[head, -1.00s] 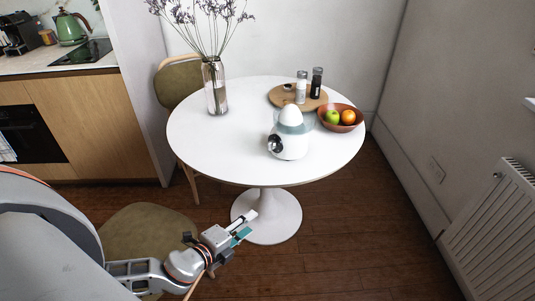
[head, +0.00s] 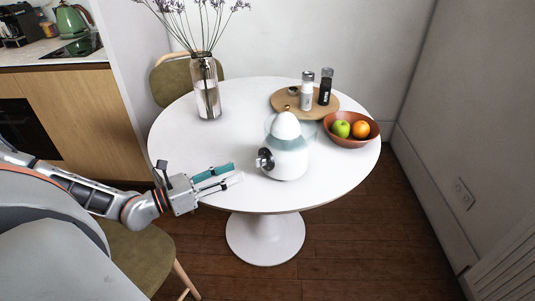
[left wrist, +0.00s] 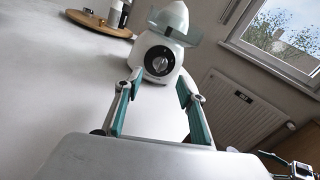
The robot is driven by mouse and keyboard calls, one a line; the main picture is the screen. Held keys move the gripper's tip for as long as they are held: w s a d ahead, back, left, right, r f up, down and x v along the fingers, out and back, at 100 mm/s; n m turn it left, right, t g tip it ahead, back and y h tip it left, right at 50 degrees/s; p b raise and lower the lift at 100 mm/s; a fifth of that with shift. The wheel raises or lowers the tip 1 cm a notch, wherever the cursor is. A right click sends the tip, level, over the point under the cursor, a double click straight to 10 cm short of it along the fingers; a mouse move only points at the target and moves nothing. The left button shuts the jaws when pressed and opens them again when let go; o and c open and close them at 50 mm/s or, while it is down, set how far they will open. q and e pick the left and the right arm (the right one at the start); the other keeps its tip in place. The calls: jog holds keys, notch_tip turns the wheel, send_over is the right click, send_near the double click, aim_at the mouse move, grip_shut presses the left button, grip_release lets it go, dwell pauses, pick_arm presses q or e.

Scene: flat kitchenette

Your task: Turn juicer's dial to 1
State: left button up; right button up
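The white juicer (head: 290,160) stands upright on the round white table, with a pale clear bowl and a white cone on top. Its dark dial (head: 264,159) faces my left gripper (head: 238,174), which is over the table's front left edge, a short way left of the dial and apart from it. In the left wrist view the juicer (left wrist: 172,20) is straight ahead and its dial (left wrist: 160,61) shows between the fingertips of the left gripper (left wrist: 159,84), which is open and empty. The dial's setting is too small to read. A dark and teal part, seemingly my right gripper (left wrist: 292,168), is cut off at the lower right corner.
On the table (head: 225,142) are a vase (head: 206,95), a round board (head: 285,101) with two shakers, and a fruit bowl (head: 352,139) right of the juicer. A chair (head: 150,262) stands at the front left. The tabletop left of the juicer is clear.

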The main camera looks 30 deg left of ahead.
aim_at(260, 162)
pick_arm(q)
jog(key=shift+w, duration=0.4)
jog(key=shift+w+d, duration=0.15)
jog(key=shift+w, duration=0.1)
jog(key=b+x, duration=0.1)
jog(key=x, duration=0.2)
jog(key=shift+w+d, duration=0.15)
jog(key=shift+x, duration=1.05)
jog(key=shift+w+d+r, duration=0.1)
jog(key=shift+w+d, duration=0.15)
jog(key=shift+w, duration=0.25)
pick_arm(e)
jog(key=shift+a+f, duration=0.2)
jog(key=shift+s+f, duration=0.1)
pick_arm(q)
jog(key=c, duration=1.1)
pick_arm(e)
jog(key=shift+s+f, duration=0.15)
jog(key=shift+s, duration=0.05)
